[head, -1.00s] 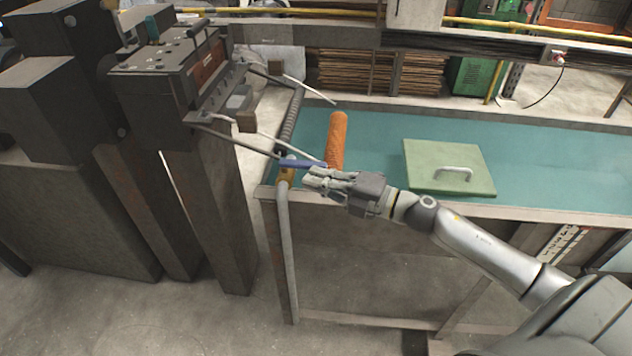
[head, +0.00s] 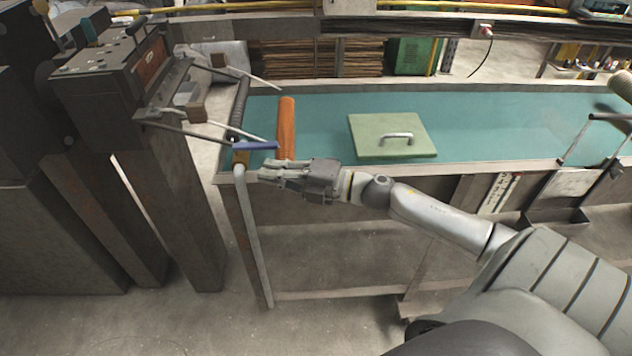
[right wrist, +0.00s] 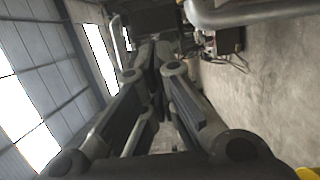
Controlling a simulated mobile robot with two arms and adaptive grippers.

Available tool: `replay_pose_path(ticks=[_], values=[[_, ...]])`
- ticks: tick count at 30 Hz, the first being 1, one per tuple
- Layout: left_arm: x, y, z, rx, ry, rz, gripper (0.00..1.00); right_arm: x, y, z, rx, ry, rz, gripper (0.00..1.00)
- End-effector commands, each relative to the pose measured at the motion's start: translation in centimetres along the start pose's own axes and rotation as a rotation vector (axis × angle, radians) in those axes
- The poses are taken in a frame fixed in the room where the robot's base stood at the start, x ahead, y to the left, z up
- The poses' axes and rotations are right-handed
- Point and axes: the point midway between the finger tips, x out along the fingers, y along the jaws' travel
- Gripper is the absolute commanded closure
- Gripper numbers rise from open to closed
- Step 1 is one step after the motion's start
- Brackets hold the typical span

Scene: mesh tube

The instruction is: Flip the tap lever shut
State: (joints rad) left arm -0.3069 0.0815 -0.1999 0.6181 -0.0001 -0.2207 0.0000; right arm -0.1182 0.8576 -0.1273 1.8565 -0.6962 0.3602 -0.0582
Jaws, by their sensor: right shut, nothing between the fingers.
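The tap has a blue lever (head: 256,145) on a brass-yellow body (head: 240,159), at the top of a grey upright pipe (head: 252,235) by the bench's left end. The lever points right, roughly level in the head view. My right gripper (head: 268,172) is shut and empty, its fingertips just below and right of the tap body in the picture. A small gap shows between fingers and lever; depth is hard to judge. In the right wrist view the shut fingers (right wrist: 158,48) fill the middle, and I cannot make out the lever. My left gripper is out of view.
An orange cylinder (head: 286,125) lies on the teal bench top (head: 480,120) behind the lever. A green lid with a handle (head: 375,145) lies to its right. A dark machine (head: 120,75) with thin rods reaching toward the tap stands at left.

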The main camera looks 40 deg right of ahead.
Motion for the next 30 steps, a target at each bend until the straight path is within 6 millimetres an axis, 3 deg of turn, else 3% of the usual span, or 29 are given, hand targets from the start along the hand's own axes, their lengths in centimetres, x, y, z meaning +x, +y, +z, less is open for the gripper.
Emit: replay_pose_path(ticks=[6,15,24,30], values=[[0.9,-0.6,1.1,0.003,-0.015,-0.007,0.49,-2.1,-0.3,0.1,-0.002,0.0,-0.004,1.0],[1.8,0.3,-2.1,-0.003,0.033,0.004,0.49,-5.8,-0.3,0.4,0.001,-0.001,-0.003,1.0],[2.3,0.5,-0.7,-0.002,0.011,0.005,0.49,-8.7,-0.1,0.7,-0.001,-0.001,-0.002,1.0],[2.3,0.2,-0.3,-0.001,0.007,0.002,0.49,-9.3,0.0,0.7,-0.002,0.0,-0.001,1.0]])
